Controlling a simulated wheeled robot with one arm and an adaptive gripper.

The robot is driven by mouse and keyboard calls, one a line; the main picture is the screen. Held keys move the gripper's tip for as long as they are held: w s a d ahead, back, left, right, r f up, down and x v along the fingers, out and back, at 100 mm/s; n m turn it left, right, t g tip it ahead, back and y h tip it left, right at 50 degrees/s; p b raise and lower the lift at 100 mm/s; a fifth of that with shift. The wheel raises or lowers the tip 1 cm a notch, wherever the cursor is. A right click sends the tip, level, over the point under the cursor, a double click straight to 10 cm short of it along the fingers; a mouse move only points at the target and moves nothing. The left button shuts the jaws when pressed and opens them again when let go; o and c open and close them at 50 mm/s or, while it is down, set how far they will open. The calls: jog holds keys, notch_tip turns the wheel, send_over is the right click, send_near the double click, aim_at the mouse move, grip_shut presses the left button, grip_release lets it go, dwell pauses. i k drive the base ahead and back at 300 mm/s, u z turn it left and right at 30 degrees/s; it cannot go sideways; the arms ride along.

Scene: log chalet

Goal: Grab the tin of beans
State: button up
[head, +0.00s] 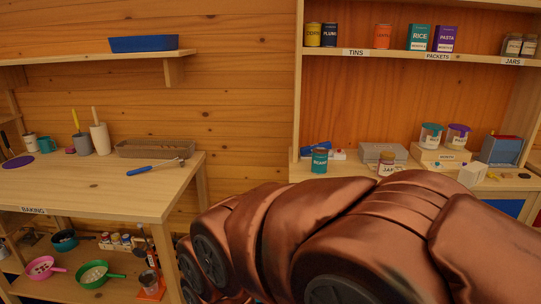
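A teal tin (319,161), its label seeming to read "BEANS", stands upright on the lower shelf of the right-hand unit, near that shelf's left end. My copper-coloured arm fills the lower right of the head view, in front of and below the tin. My gripper is not in view, so its distance from the tin and its fingers cannot be seen.
A blue item (313,148) lies behind the tin, and a jar (386,162) and grey box (382,152) stand to its right. Other tins (328,35) stand on the upper shelf (400,54). A wooden table (110,190) is at left, with a hammer (155,167) on it.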

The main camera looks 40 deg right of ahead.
aim_at(320, 156)
jog(key=z, duration=0.15)
jog(key=i, duration=1.1)
jog(key=z, duration=1.1)
jog(key=i, duration=0.75)
jog(key=z, duration=0.6)
